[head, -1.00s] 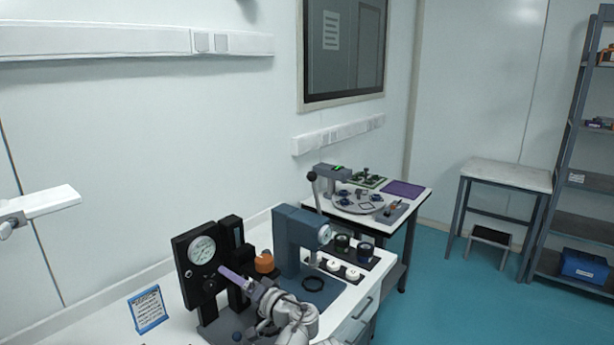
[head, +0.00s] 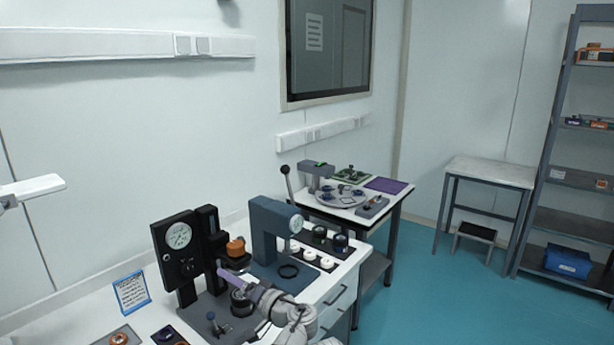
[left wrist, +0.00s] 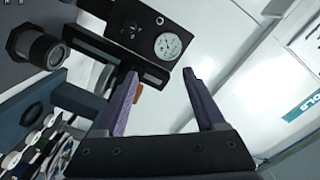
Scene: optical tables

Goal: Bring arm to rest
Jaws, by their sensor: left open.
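My left gripper (head: 226,270) is at the lower middle of the head view, in front of a black device with a round dial gauge (head: 178,236). In the left wrist view its two purple fingers (left wrist: 160,95) stand wide apart with nothing between them. The gauge device (left wrist: 125,35) lies beyond the fingertips there, tilted in the picture. In the head view the fingers overlap the device's base area, and I cannot tell whether they touch anything. My right gripper is not in view.
A blue sign (head: 131,292) stands at left. A second table (head: 345,208) is behind. Teal floor (head: 440,300) is open at right.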

